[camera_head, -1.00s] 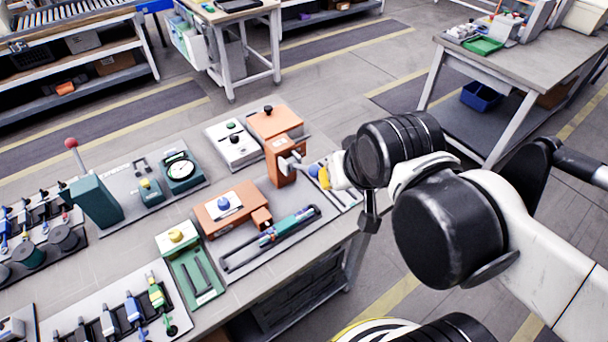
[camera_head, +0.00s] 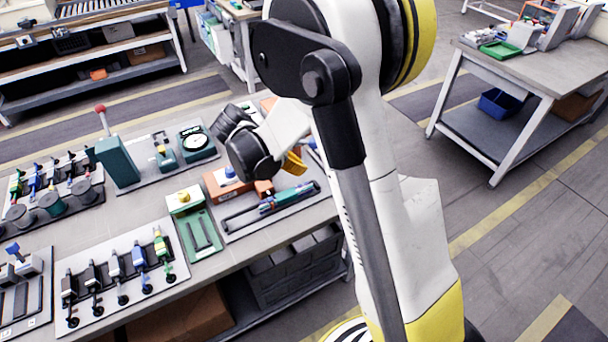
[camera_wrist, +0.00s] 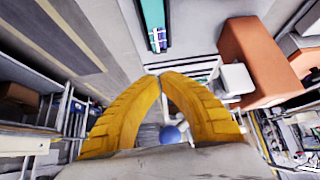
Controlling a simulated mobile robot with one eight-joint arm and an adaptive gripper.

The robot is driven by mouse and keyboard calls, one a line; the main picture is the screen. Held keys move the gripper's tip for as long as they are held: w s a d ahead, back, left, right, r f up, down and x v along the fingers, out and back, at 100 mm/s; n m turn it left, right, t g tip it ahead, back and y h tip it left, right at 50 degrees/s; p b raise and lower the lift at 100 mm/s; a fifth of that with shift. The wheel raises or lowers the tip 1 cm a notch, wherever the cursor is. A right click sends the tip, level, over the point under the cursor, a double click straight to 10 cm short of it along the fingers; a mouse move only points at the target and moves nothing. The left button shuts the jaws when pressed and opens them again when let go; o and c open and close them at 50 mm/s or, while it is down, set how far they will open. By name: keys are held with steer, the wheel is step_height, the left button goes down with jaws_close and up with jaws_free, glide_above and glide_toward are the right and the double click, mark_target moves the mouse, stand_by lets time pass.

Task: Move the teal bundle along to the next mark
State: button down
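The teal bundle (camera_head: 284,200), with purple and teal parts, lies lengthwise in a dark slotted tray (camera_head: 243,214) on the bench. Its end also shows in the wrist view (camera_wrist: 157,41) at the top centre, ahead of my fingertips and apart from them. My gripper (camera_wrist: 163,75) has yellow curved fingers whose tips meet in the wrist view. In the head view my gripper (camera_head: 294,163) is above and behind the bundle, partly hidden. The marks are too small to read.
An orange block (camera_wrist: 252,62) with a white part stands right of my fingers in the wrist view. A green tray (camera_head: 202,235) with a yellow knob and a board of several tools (camera_head: 120,280) lie to the left.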

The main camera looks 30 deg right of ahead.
steer(key=shift+f, duration=0.4)
steer(key=shift+d+f+m, duration=0.15)
steer(key=shift+f+m, duration=0.15)
steer(key=b+x, duration=0.3)
steer(key=x, duration=0.6)
steer(key=shift+d+b, duration=0.2)
steer(key=shift+b, duration=0.2)
